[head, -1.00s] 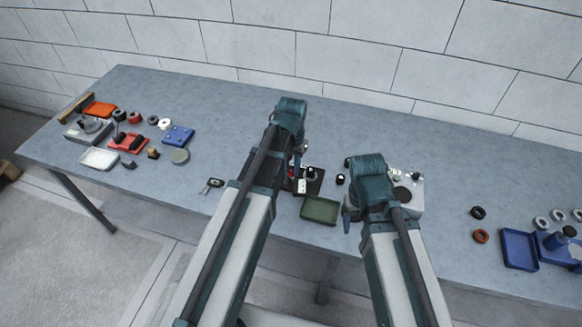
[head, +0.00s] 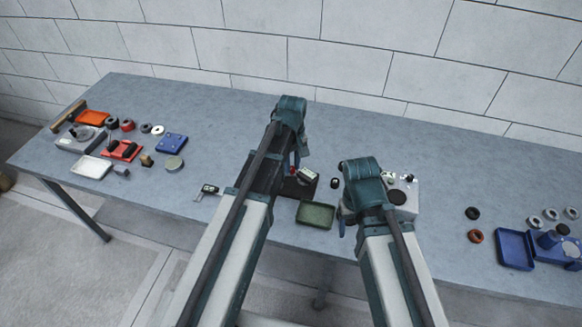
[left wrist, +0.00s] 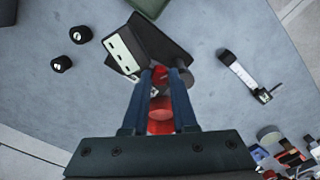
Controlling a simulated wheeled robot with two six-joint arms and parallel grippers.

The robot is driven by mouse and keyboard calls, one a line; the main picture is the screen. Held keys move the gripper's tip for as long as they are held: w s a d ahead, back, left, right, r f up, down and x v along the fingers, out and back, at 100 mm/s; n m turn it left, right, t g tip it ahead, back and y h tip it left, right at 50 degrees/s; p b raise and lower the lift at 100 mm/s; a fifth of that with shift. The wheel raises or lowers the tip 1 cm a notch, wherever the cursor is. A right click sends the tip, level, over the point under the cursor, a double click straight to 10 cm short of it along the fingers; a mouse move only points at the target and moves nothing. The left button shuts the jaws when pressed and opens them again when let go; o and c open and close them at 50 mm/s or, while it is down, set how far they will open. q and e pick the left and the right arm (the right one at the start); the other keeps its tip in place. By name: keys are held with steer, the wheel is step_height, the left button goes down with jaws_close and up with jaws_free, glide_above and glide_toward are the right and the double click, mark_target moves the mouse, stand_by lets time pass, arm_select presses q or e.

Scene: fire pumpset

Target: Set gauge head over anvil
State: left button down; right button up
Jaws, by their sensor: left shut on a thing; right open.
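My left gripper (left wrist: 165,78) is shut, with a red part (left wrist: 160,112) between its fingers. A dark block with a pale face and black dots (left wrist: 122,52), which looks like the gauge head, is at the fingertips; whether it and the red part are one piece is unclear. It also shows as a pale-topped block in the head view (head: 308,175). It is tilted across the dark stand base (head: 293,190), close to or touching it. I cannot make out the anvil, likely hidden by the block or my arm. My right gripper (head: 346,222) is mostly hidden by its arm; it is open.
A green tray (head: 315,215) lies in front of the base. A caliper-like tool (head: 208,190) lies to the left, a small black cylinder (head: 334,183) to the right. A pale box (head: 405,198) is beside my right arm. The table behind is clear.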

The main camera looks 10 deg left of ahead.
arm_select(q)
steer(key=n, duration=0.1)
steer(key=w+n, duration=0.1)
steer(key=n, duration=0.2)
steer(key=shift+w+a+n, duration=0.25)
steer(key=shift+w+n, duration=0.05)
steer(key=shift+n, duration=0.3)
steer(key=c, duration=0.7)
jaws_free()
steer(key=shift+r, duration=0.15)
step_height(320, 180, up, 14)
steer(key=p, duration=1.3)
steer(key=shift+f+p, duration=0.2)
steer(key=shift+p, duration=0.2)
